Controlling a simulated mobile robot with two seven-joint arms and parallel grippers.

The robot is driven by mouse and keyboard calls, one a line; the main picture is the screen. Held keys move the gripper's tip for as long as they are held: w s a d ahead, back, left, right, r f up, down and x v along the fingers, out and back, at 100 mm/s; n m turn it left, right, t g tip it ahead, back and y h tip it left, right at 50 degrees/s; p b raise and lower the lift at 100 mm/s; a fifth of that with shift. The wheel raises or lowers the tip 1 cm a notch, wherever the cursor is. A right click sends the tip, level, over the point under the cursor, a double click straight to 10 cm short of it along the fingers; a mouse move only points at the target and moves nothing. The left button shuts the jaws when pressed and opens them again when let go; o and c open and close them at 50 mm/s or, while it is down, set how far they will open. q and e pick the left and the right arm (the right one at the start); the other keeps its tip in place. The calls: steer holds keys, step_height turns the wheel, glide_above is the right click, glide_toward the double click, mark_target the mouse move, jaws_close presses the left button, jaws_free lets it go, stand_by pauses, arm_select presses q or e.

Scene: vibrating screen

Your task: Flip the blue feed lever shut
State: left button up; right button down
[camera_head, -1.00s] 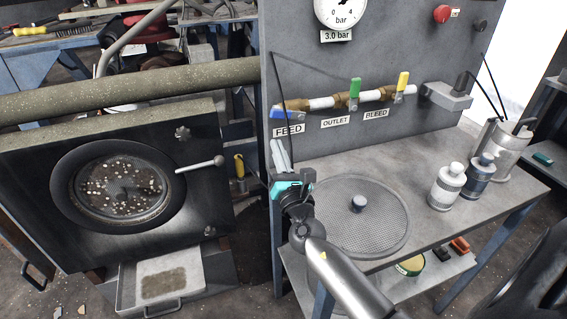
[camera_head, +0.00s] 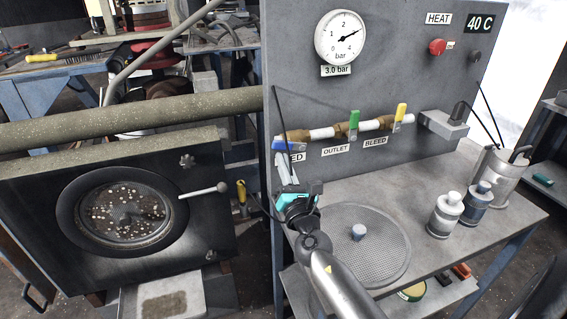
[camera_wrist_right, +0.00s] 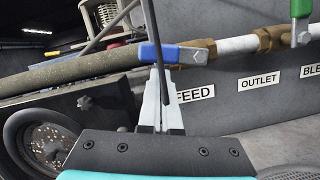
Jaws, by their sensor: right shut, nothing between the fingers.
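The blue feed lever (camera_head: 290,145) sits at the left end of the brass and white pipe, above the FEED label (camera_head: 297,157). In the right wrist view the lever (camera_wrist_right: 188,54) lies roughly level, along the pipe. My right gripper (camera_head: 281,160) is shut and empty, its fingers pointing up just below the lever and toward its left end. In the right wrist view the fingertips (camera_wrist_right: 158,70) overlap the lever's left part; I cannot tell whether they touch it. My left gripper is not in view.
The green outlet lever (camera_head: 354,119) and yellow bleed lever (camera_head: 400,111) stand up to the right on the same pipe. A round mesh screen (camera_head: 385,262) lies on the bench under my right arm. Two bottles (camera_head: 445,217) stand further right. A thin dark rod (camera_head: 279,120) crosses near the lever.

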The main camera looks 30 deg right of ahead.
mark_target(288, 140)
steer(key=shift+a+r+m+h+p, duration=0.1)
steer(key=shift+r+m+h+p, duration=0.3)
steer(key=shift+m, duration=0.7)
steer(key=shift+r+m+g+h+p, duration=0.2)
steer(key=shift+r+m+p, duration=0.3)
steer(key=shift+m, duration=0.35)
steer(key=shift+r+m+g+h+p, duration=0.1)
steer(key=shift+r+m+g+p, duration=0.3)
steer(key=shift+m, duration=0.45)
steer(key=r+m+p, duration=0.1)
steer(key=m+p, duration=0.1)
steer(key=r+m+g+p, duration=0.1)
steer(key=m, duration=0.2)
steer(key=d+r+m+p, duration=0.1)
steer(key=m+p, duration=0.1)
steer(key=m, duration=0.1)
steer(key=shift+s+d+r+g+h+p, duration=0.1)
steer(key=shift+s+r+g+h+p, duration=0.1)
steer(key=shift+g+h+p, duration=0.15)
steer(key=shift+s+d+r+m+g+p, duration=0.1)
steer(key=shift+d+r+m+g+p, duration=0.2)
steer(key=shift+m+p, duration=0.5)
steer(key=shift+d+r+m+g+p, duration=0.15)
steer(key=shift+d+m+p, duration=0.2)
steer(key=shift+m+p, duration=0.4)
steer(key=shift+f+m, duration=0.1)
steer(key=shift+m, duration=0.15)
